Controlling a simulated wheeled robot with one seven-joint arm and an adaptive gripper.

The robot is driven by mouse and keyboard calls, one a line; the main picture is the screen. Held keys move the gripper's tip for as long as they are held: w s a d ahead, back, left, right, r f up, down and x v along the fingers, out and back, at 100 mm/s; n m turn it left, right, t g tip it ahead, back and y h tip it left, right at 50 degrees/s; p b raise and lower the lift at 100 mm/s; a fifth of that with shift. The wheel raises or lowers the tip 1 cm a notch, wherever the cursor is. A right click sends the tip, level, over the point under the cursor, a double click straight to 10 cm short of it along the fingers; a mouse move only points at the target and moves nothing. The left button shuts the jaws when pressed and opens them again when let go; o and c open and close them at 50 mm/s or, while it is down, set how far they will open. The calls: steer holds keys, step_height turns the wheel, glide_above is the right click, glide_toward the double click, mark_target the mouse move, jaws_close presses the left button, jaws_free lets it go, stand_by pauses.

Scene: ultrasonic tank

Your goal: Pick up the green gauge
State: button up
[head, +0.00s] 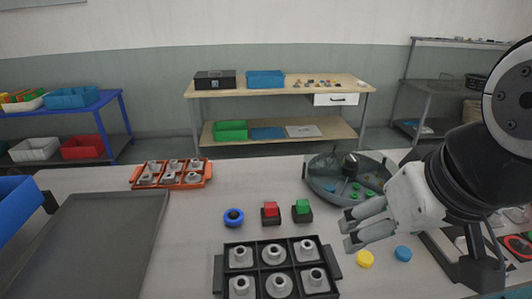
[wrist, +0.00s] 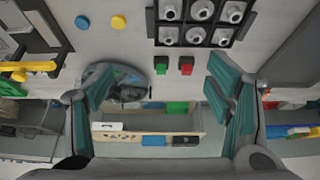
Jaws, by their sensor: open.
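A small green block on a dark base, which looks like the green gauge (head: 302,207), stands on the table between the black tray and the round tank. It also shows in the wrist view (wrist: 161,64), between my spread fingers in the picture and apart from them. My gripper (head: 347,233) is open and empty, to the right of the green block in the head view. In the wrist view my gripper's (wrist: 158,78) two fingers stand wide apart. Several small green pieces (head: 356,187) lie in the round tank.
A red block (head: 270,210) on a dark base stands just left of the green one. A blue ring (head: 233,217), yellow disc (head: 364,259) and blue disc (head: 403,253) lie nearby. The black tray (head: 218,272), orange tray (head: 208,170) and round tank (head: 315,184) surround this area.

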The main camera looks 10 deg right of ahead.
steer(key=c, duration=0.3)
steer(key=shift+w, duration=0.25)
steer(key=c, duration=0.3)
steer(key=n+g+b, duration=0.2)
steer(key=n+g, duration=0.3)
steer(key=n, duration=1.3)
glide_above(302, 202)
step_height(302, 202, down, 14)
step_height(302, 202, down, 13)
steer(key=shift+s+f+p, duration=0.1)
steer(key=shift+f+p, duration=0.05)
steer(key=shift+p, duration=0.95)
